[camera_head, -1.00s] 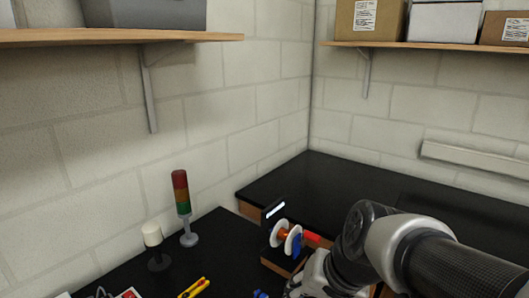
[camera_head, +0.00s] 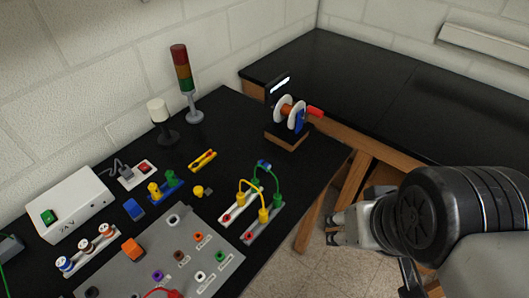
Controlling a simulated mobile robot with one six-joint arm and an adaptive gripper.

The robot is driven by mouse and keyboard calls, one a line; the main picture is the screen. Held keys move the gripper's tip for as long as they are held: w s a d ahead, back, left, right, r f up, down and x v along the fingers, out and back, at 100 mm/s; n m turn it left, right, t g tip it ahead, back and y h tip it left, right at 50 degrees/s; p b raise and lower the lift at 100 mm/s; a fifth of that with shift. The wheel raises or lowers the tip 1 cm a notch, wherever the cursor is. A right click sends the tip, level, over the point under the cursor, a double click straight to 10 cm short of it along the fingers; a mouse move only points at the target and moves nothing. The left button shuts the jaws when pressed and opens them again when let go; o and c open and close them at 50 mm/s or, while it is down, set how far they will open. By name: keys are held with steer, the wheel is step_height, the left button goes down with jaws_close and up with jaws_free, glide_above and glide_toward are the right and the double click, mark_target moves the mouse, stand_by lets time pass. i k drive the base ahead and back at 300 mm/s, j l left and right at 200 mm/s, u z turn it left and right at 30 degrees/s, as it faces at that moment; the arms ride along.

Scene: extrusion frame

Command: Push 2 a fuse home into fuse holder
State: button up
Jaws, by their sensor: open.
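My gripper (camera_head: 334,229) is at the right, beyond the bench's edge and over the floor. It is open and nothing shows between its fingers. I cannot tell for sure which thing is the 2 A fuse or the fuse holder. A blue block with yellow posts (camera_head: 165,188) lies on the bench. A small yellow piece (camera_head: 198,191) lies to its right. A pale strip with several round-topped pieces (camera_head: 86,249) lies at the lower left. My gripper is far from all of these and touches none.
A black bench (camera_head: 240,125) holds a grey panel with coloured sockets (camera_head: 208,243), a white power supply box (camera_head: 75,203), a yellow tool (camera_head: 203,160), a signal tower (camera_head: 187,85) and a spool stand (camera_head: 290,140). Strips with yellow and green leads (camera_head: 262,214) stand near the bench's edge.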

mark_target(64, 263)
steer(key=u, duration=2.35)
